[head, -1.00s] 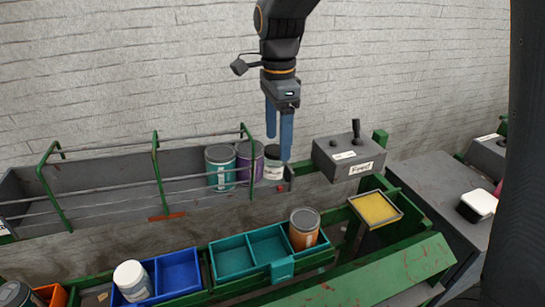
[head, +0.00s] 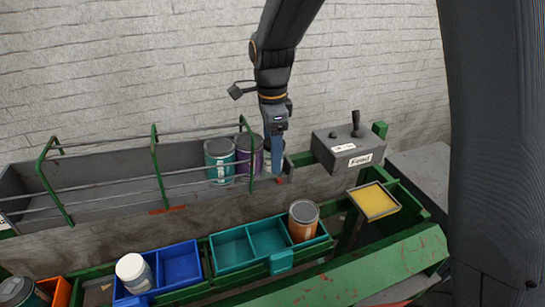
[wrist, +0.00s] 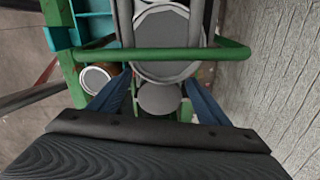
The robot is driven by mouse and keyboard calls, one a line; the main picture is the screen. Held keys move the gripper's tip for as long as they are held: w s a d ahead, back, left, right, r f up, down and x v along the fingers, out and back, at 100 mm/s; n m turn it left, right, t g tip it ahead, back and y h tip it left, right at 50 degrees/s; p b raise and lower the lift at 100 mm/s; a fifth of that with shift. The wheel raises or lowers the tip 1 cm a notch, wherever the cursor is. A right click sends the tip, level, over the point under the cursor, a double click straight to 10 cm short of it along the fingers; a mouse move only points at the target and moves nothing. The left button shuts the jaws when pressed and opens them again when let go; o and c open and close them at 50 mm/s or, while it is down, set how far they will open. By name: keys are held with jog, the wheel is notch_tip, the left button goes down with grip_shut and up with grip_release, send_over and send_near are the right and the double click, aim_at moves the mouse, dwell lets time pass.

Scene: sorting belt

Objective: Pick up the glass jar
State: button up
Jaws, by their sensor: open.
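The glass jar (head: 267,161), with a pale label, stands upright at the right end of the grey rack, beside a purple can (head: 245,157). My gripper partly hides it in the head view. Its round grey lid (wrist: 160,99) shows in the wrist view. My gripper (head: 275,160) points down over the jar, its blue fingers open. In the wrist view one finger is on each side of the lid. I cannot tell whether they touch the jar.
A teal can (head: 219,160) stands left of the purple can. The rack's green rail (wrist: 232,52) runs close to my fingers. The grey feed box (head: 350,148) is just right. Below are blue (head: 181,263) and teal (head: 235,249) bins, with an orange can (head: 303,224).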

jog(key=c, duration=1.2)
jog(key=shift+r, duration=0.1)
jog(key=shift+w+r+b, duration=0.1)
jog(key=shift+r+b, duration=0.3)
jog(key=shift+r, duration=0.4)
jog(key=shift+s+r+b, duration=0.2)
jog(key=shift+r, duration=0.25)
jog(key=shift+s+r+b, duration=0.2)
jog(key=shift+r, duration=0.25)
jog(key=s+d+b, duration=0.1)
jog(key=s, duration=0.4)
jog(key=s+d+b, duration=0.1)
jog(key=s+d, duration=0.1)
jog(key=s, duration=0.4)
jog(key=s+d+b, duration=0.1)
jog(key=s+d, duration=0.1)
jog(key=s, duration=0.3)
jog(key=shift+s, duration=0.35)
